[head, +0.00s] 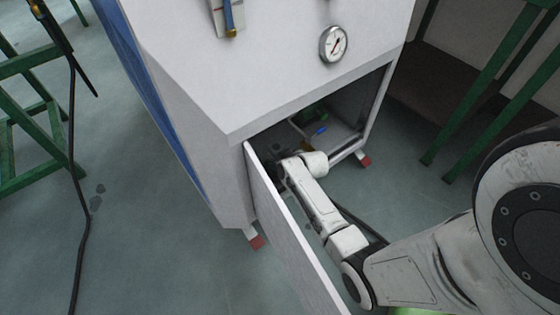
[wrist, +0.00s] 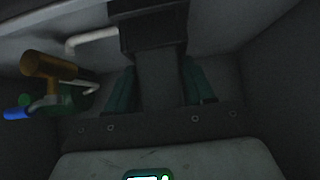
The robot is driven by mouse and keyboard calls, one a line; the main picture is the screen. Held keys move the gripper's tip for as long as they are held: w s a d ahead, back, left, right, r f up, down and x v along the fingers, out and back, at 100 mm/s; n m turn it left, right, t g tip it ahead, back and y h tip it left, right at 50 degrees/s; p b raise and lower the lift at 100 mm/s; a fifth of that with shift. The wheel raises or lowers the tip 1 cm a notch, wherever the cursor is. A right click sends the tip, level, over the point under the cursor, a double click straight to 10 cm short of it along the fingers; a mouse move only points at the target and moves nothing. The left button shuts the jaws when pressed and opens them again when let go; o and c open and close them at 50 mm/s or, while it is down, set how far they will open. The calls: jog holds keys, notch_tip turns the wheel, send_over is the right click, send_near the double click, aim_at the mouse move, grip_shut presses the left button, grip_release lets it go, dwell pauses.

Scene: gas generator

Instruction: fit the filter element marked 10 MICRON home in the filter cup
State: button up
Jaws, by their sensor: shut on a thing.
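My gripper (wrist: 158,84) is inside the cabinet, with its two teal fingers on either side of a dark grey piece (wrist: 160,72). It is shut on this piece. The piece stands directly below a wider black block (wrist: 150,28) in the wrist view. I cannot tell whether they touch or are joined. No 10 MICRON marking is readable, so I cannot confirm that the piece is the filter element. I cannot make out the filter cup for sure. In the head view my wrist hides most of the gripper.
The white cabinet (head: 260,75) has its door (head: 290,235) open beside my arm. Inside, a brass fitting (wrist: 55,66) with a blue-handled valve (wrist: 17,113) is left of my gripper, near a pale pipe (wrist: 90,37). A gauge (head: 333,43) is above the opening.

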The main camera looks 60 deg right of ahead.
jog(key=shift+r, duration=0.1)
jog(key=shift+r+p, duration=0.85)
jog(key=shift+p, duration=0.1)
dwell(1.5)
jog(key=shift+f+b, duration=0.65)
jog(key=shift+f, duration=0.4)
jog(key=o, duration=1.3)
jog(key=p+v, duration=0.5)
jog(key=v, duration=0.5)
jog(key=shift+s+r+p, duration=0.25)
jog(key=shift+s+p, duration=0.05)
jog(key=shift+p, duration=0.05)
jog(key=shift+a, duration=0.15)
